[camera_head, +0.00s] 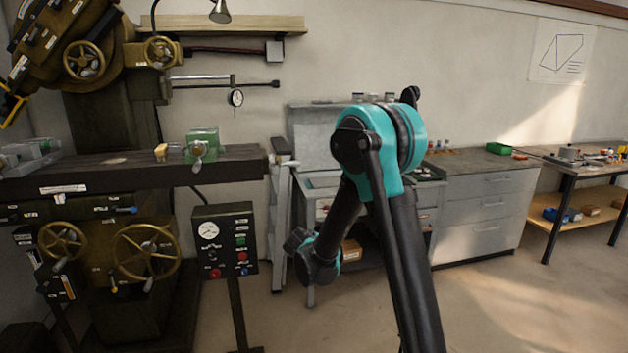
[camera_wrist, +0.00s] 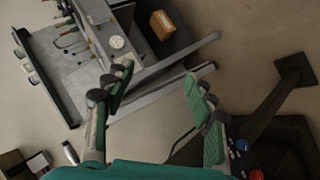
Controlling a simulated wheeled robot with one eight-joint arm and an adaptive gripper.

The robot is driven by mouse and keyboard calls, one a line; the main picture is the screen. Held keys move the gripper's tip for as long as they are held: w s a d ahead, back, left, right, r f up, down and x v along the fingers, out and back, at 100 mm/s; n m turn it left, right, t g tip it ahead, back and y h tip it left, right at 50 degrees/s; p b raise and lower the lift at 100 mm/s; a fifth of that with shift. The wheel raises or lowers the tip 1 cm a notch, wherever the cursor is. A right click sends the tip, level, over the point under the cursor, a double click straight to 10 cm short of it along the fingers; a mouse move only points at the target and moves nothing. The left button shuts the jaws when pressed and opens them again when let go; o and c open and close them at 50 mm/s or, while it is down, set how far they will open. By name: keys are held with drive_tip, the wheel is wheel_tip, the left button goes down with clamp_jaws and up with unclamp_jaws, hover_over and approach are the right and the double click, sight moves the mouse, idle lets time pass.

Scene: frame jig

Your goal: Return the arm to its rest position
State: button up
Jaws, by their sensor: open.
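My arm shows in the middle of the head view, bent at a raised teal and black elbow, with a black link running down and left to a lower joint. The fingers of my gripper are not clearly seen in that view. In the wrist view my gripper (camera_wrist: 158,78) has its two green-padded fingers spread wide apart. Nothing is between them but a view of floor and the edge of a grey stand. The gripper touches nothing that I can see.
A milling machine (camera_head: 95,178) with handwheels stands at left, with a control box (camera_head: 225,241) on a post beside it. Grey drawers (camera_head: 485,205) and a workbench (camera_head: 585,165) line the wall. An orange-brown box (camera_wrist: 162,25) sits on a shelf. The floor at right is clear.

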drive_tip(key=s+d+r+m+g, duration=0.2)
drive_tip(key=s+d+m+g, duration=0.15)
drive_tip(key=s+d, duration=1)
drive_tip(key=s+d+f+m+g+y, duration=0.1)
drive_tip(key=s+f+m, duration=0.1)
drive_tip(key=s, duration=0.8)
drive_tip(key=s+d+f+m+g+y, duration=0.1)
drive_tip(key=s+d+f+m+y, duration=0.1)
drive_tip(key=s, duration=0.9)
drive_tip(key=shift+s+d+m+g, duration=0.2)
drive_tip(key=shift+m+g, duration=0.15)
drive_tip(key=shift+m, duration=0.3)
